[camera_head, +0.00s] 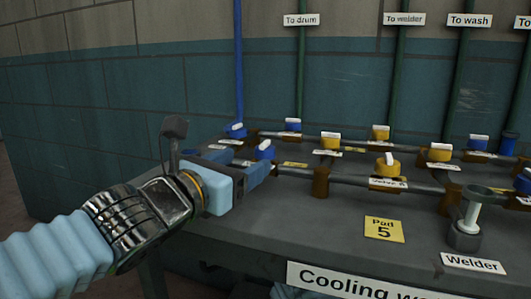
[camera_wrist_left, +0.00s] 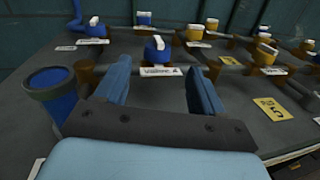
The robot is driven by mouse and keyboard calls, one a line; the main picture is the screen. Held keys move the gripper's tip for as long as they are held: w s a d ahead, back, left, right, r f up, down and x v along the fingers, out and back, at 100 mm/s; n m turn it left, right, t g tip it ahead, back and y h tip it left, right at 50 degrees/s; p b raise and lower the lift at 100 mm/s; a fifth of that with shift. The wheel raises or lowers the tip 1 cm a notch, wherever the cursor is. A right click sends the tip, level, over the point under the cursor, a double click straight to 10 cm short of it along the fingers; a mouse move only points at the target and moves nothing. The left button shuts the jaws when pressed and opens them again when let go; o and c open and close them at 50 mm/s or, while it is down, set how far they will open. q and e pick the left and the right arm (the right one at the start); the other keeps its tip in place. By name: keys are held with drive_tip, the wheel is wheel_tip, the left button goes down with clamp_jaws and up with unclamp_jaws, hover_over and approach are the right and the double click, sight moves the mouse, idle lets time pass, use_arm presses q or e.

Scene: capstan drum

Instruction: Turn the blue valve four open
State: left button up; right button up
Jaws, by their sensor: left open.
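A blue valve with a white bar handle (camera_head: 264,151) stands on the pipework by my left gripper. It also shows in the left wrist view (camera_wrist_left: 157,52), with a white label (camera_wrist_left: 160,71) in front of it, too small to read surely. My left gripper (camera_head: 247,162) is open. In the left wrist view its two blue fingers (camera_wrist_left: 159,80) are spread with nothing between them, and the valve stands just beyond the gap between the tips. I see no contact. In the head view the gripper hides part of the pipe and the valve's base. My right gripper is not in view.
Other blue valves (camera_head: 235,130) and yellow valves (camera_head: 331,140) stand close by on two pipe rows. A blue cup-like fitting (camera_wrist_left: 52,92) is left of the fingers. A grey stand (camera_head: 466,224) is at right.

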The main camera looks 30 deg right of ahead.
sight(260, 151)
use_arm(q)
drive_tip(key=p+x, duration=0.1)
drive_tip(key=x, duration=0.6)
drive_tip(key=shift+w, duration=0.15)
drive_tip(key=shift+w+d, duration=0.35)
drive_tip(key=shift+d, duration=0.2)
